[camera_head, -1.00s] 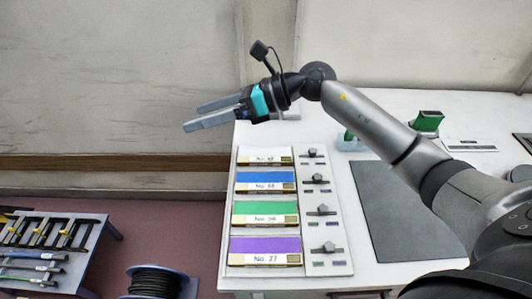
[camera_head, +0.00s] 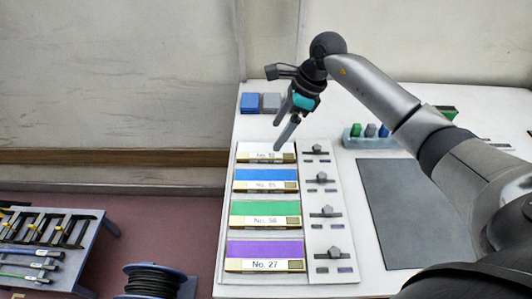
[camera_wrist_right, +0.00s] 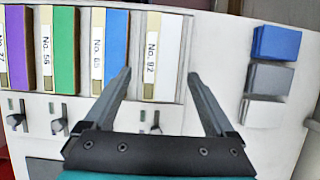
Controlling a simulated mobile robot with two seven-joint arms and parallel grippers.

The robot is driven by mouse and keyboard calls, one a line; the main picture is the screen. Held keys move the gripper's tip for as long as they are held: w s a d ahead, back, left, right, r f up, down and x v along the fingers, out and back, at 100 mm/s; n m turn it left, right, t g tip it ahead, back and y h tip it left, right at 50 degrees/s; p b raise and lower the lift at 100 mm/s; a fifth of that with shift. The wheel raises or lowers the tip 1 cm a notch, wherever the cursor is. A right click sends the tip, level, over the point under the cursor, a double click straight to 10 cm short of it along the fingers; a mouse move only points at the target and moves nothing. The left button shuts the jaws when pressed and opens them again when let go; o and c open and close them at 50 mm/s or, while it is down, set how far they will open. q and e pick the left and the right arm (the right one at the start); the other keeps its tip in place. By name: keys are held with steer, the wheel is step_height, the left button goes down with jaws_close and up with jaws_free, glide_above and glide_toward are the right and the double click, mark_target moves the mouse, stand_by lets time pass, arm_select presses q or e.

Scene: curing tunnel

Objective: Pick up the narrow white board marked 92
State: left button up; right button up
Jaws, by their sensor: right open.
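The narrow white board marked 92 (camera_head: 254,148) lies at the far end of a row of boards in a pale rack. In the right wrist view the white board (camera_wrist_right: 170,38) shows its label "No. 92", next to the blue board. My right gripper (camera_head: 282,145) is open, above the right part of the white board and pointing down at it. In the right wrist view its two fingers (camera_wrist_right: 158,75) are spread apart, with the white board's end between them. I cannot tell the exact height above the board. My left gripper is not in view.
Blue (camera_head: 264,175), green (camera_head: 264,208) and purple (camera_head: 264,248) boards fill the other slots. A grey-knobbed strip (camera_head: 325,210) runs along their right side. Blue and grey blocks (camera_head: 260,102) stand behind. A dark mat (camera_head: 395,210) and a small bin (camera_head: 368,138) lie to the right.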

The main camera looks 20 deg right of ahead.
mark_target(266, 150)
steer(key=shift+b+x, duration=0.35)
steer(key=shift+x, duration=3.1)
steer(key=shift+w+d, duration=0.1)
steer(key=shift+w, duration=0.05)
steer(key=shift+c, duration=0.2)
steer(key=c, duration=1.1)
steer(key=shift+r, duration=0.1)
steer(key=shift+r, duration=0.1)
